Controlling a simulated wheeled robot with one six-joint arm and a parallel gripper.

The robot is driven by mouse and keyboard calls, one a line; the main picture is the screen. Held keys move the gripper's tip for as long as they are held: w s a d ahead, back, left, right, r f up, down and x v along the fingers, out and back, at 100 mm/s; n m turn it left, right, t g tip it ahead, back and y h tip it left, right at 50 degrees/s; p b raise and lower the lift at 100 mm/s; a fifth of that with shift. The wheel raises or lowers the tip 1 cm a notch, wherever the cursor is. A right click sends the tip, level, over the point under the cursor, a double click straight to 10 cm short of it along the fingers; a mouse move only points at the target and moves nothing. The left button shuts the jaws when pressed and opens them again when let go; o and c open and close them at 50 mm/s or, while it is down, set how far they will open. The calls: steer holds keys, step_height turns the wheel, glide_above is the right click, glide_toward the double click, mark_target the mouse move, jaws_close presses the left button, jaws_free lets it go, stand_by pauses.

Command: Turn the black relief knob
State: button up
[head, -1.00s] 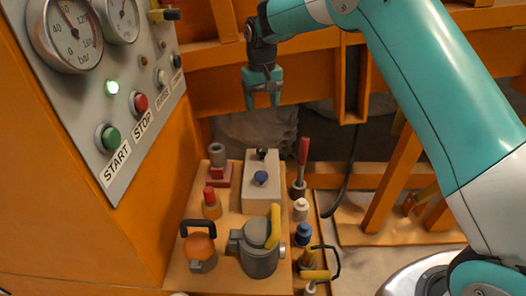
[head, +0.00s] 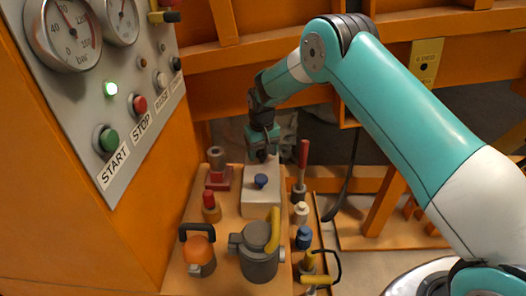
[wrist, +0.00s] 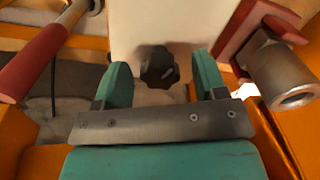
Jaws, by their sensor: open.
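A black knob (wrist: 158,68) with a lobed rim sits on the end of a pale block (wrist: 155,25) in the wrist view. My gripper (wrist: 163,80) is open. Its two teal fingers stand apart on either side of the knob, with visible gaps, and none is seen touching it. In the head view my gripper (head: 263,155) points down at the far end of the pale block (head: 262,200), which bears a blue knob (head: 261,181). The black knob is hidden or not clearly told apart from the fingers there.
A red-handled lever (head: 302,160) stands right of the block, and a red-based metal fitting (head: 217,168) stands left. A grey pump body (head: 259,260) with a yellow handle is nearer.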

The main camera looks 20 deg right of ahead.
steer(key=c, duration=0.9)
steer(key=shift+d, duration=0.25)
steer(key=shift+a, duration=0.2)
steer(key=shift+r+m, duration=0.1)
steer(key=shift+m, duration=0.3)
steer(key=m+p, duration=0.1)
steer(key=m, duration=0.1)
steer(key=shift+m, duration=0.4)
steer(key=m, duration=0.5)
steer(key=shift+p, duration=0.35)
steer(key=shift+m, duration=0.3)
